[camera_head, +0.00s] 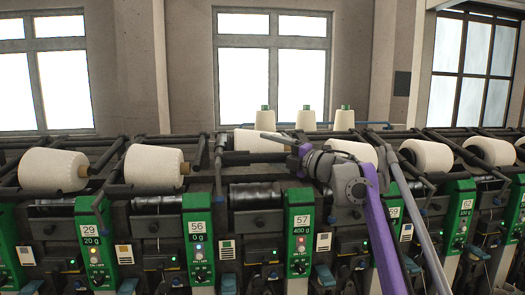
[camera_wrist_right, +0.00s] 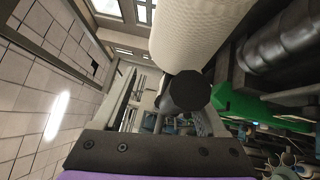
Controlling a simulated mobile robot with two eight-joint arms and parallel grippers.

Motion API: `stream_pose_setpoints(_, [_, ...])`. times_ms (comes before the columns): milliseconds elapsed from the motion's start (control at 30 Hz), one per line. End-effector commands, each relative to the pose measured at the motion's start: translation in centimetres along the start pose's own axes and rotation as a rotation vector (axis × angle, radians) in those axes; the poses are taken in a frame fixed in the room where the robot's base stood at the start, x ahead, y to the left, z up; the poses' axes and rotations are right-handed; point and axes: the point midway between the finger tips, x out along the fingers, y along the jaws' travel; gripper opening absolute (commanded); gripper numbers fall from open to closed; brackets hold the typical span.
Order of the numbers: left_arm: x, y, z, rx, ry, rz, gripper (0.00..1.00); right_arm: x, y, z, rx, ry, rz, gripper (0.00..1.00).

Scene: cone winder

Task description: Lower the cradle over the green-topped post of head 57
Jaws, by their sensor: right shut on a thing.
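Head 57's green post (camera_head: 300,240) stands right of centre in the head view, with the number 57 and a 400 g display. My right gripper (camera_head: 296,151) is above and slightly behind it, shut on the cradle's dark handle; the fingertips are hard to make out. In the right wrist view the handle's round dark end (camera_wrist_right: 188,90) shows beside a white yarn package (camera_wrist_right: 198,35). The cradle is raised above the green post. In the head view a white package (camera_head: 258,141) sits left of the gripper. My left gripper is not in view.
Posts 56 (camera_head: 197,240) and 29 (camera_head: 95,245) stand to the left, with more heads to the right. White packages (camera_head: 52,170) sit in neighbouring cradles. Several green-tipped cones (camera_head: 307,120) stand behind. My right arm covers part of the heads right of 57.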

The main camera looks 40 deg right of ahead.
Motion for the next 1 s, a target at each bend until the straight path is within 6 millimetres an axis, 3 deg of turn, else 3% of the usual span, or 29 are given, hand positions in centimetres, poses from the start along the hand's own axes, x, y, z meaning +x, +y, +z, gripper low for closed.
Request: stream_pose_setpoints(1000, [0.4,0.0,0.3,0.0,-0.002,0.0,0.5,-7.3,1.5,0.1,0.0,-0.002,0.005,0.61])
